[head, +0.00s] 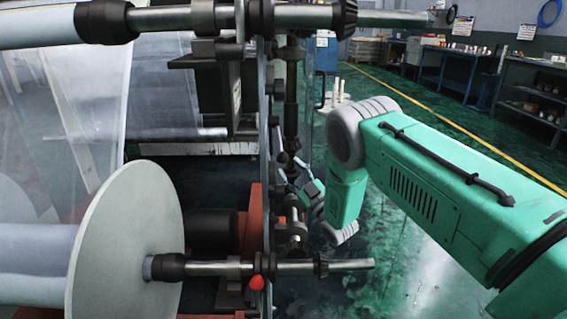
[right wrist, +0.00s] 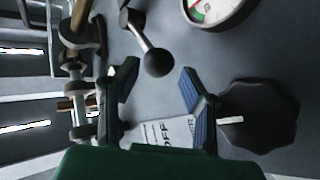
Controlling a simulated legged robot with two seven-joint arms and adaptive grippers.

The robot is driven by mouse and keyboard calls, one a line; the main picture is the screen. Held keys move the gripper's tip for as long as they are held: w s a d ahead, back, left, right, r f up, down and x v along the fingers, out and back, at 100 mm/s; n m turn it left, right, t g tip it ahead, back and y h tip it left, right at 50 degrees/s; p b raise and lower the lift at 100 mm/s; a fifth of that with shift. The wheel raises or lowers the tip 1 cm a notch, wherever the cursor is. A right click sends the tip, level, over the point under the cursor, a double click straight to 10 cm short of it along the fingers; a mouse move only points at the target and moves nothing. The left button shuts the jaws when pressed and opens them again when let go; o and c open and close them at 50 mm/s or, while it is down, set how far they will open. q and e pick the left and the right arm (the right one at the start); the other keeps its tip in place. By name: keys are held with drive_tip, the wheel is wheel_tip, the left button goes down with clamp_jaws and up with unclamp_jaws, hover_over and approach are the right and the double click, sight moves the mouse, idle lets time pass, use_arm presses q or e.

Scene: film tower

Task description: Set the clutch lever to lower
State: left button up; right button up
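A lever (right wrist: 143,38) with a black ball knob (right wrist: 158,62) stands out from a grey panel in the right wrist view; I take it for the clutch lever, though no label on it can be read. My right gripper (right wrist: 158,72) is open, with its two fingers on either side of the ball in the picture. I cannot tell whether either finger touches it. In the head view my right arm reaches beside the machine frame, and the gripper is small and partly hidden there. My left gripper is not in view.
A dark lobed knob (right wrist: 258,115), a gauge (right wrist: 216,8) and a white label (right wrist: 165,132) are on the panel. Open floor (head: 430,250) lies to the right.

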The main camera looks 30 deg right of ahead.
drive_tip(key=v, duration=0.7)
drive_tip(key=shift+s+d+f, duration=0.15)
drive_tip(key=shift+s+f, duration=0.05)
drive_tip(key=shift+f, duration=0.25)
